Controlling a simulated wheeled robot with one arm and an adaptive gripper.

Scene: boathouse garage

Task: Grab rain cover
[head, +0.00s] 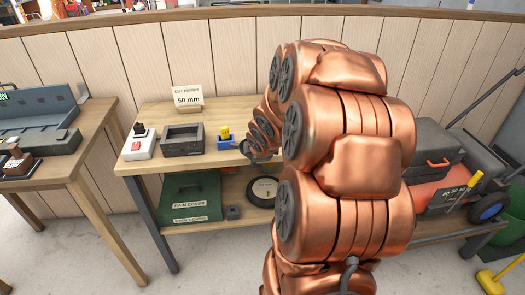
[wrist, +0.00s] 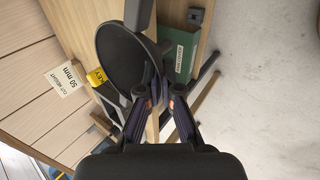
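The rain cover (head: 190,190) is a green box-like piece on the lower shelf of the wooden bench, with a white "RAIN COVER" label on its front. It also shows in the wrist view (wrist: 181,50), upper right of centre and turned on its side. In the head view my copper arm hides most of the gripper, near the bench's front edge.
A round dark-rimmed item (head: 262,191) sits right of the cover.

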